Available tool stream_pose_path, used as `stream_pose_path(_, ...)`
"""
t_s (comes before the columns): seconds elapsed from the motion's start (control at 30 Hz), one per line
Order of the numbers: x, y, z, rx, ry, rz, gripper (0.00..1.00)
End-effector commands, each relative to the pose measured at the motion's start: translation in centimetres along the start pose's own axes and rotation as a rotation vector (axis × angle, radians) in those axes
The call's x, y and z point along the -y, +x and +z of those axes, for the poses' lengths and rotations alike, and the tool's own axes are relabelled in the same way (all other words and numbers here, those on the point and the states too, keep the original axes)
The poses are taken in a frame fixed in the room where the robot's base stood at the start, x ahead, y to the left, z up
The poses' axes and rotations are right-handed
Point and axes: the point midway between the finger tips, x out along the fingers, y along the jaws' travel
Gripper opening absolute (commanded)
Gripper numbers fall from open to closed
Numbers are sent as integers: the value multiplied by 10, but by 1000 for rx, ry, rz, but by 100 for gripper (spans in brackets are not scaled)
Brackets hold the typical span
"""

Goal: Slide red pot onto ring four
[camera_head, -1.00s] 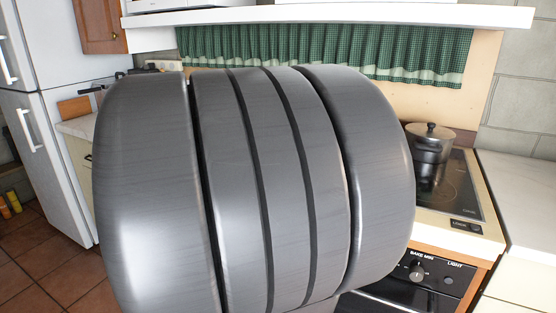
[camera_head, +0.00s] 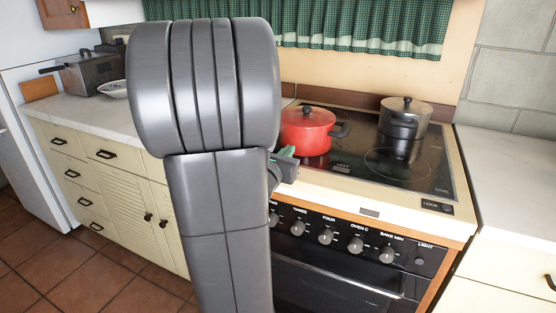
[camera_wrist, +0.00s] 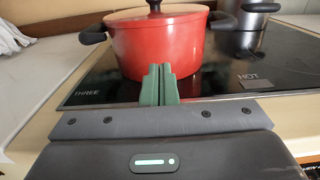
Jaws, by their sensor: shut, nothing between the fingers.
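The red pot (camera_head: 305,132) with black handles and a lid stands on the left part of the black glass hob (camera_head: 345,172), partly behind my arm. In the wrist view the pot (camera_wrist: 155,48) is straight ahead. My gripper (camera_wrist: 158,72) has its green fingers together with nothing between them, in front of the pot's lower wall; I cannot tell whether they touch it. In the head view the gripper (camera_head: 285,160) shows at the hob's front left. A bare ring (camera_head: 397,163) lies at the front right. The wrist view shows a "THREE" label at the left; no ring marked four is readable.
A grey metal pot (camera_head: 404,118) with a lid stands at the back right of the hob. Oven knobs (camera_head: 326,236) line the front below. Counters lie left (camera_head: 105,118) and right (camera_head: 515,250). A "HOT" mark (camera_wrist: 254,82) shows right of the fingers.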

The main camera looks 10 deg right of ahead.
Motion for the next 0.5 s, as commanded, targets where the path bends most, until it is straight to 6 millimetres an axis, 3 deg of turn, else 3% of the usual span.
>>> stream_pose_path(0.2, 0, 29, 1, 0, -1, 0, 0)
stream_pose_path(0.5, 0, 38, 0, 0, -1, 2, 0)
